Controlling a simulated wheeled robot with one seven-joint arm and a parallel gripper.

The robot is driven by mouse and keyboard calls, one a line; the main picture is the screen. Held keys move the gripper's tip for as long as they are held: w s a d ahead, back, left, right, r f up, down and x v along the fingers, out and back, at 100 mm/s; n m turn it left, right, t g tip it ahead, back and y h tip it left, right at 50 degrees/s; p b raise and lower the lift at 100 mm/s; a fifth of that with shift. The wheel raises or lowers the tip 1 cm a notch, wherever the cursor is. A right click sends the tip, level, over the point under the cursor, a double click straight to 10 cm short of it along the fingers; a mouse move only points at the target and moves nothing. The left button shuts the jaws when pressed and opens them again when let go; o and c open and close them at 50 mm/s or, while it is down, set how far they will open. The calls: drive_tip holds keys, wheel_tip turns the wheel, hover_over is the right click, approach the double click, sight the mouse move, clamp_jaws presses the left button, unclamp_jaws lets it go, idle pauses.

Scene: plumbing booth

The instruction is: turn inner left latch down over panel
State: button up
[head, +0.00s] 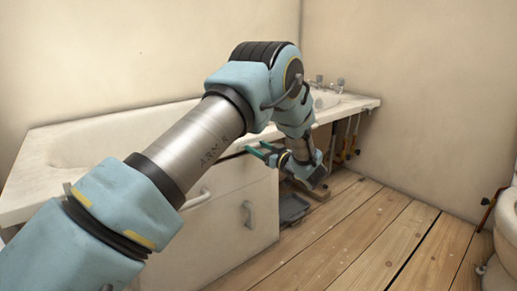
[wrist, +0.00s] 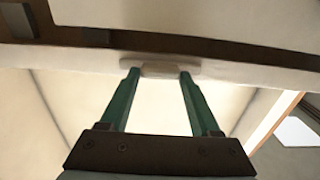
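The white bath panel (head: 232,220) stands against the front of the bath and carries two handles. My gripper (head: 258,149) is at the panel's top edge, just under the bath rim. In the wrist view its two teal fingers (wrist: 158,73) are apart. A small cream latch (wrist: 158,68) lies between the fingertips, against the pale rail. The fingertips are on either side of the latch; I cannot tell whether they touch it. My arm hides the latch area in the head view.
The bath (head: 75,140) runs along the back wall. To the panel's right, the space under the bath is open, with a grey tray (head: 293,208) and pipes. A toilet (head: 505,230) stands at the right. The wooden floor (head: 370,235) between is clear.

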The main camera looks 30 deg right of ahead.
drive_tip(key=c, duration=0.8)
drive_tip(key=shift+c, duration=0.2)
drive_tip(key=shift+n, duration=0.3)
drive_tip(key=n, duration=0.3)
drive_tip(key=shift+f+n+b, duration=0.15)
drive_tip(key=shift+n+b, duration=0.15)
drive_tip(key=shift+n, duration=0.1)
drive_tip(key=n+b, duration=0.1)
drive_tip(key=n, duration=0.2)
drive_tip(key=shift+a+f+n, duration=0.1)
drive_tip(key=shift+n, duration=0.2)
drive_tip(key=shift+f+n+b, duration=0.1)
drive_tip(key=shift+n+b, duration=2.25)
drive_tip(key=shift+n, duration=1.75)
drive_tip(key=shift+s, duration=0.1)
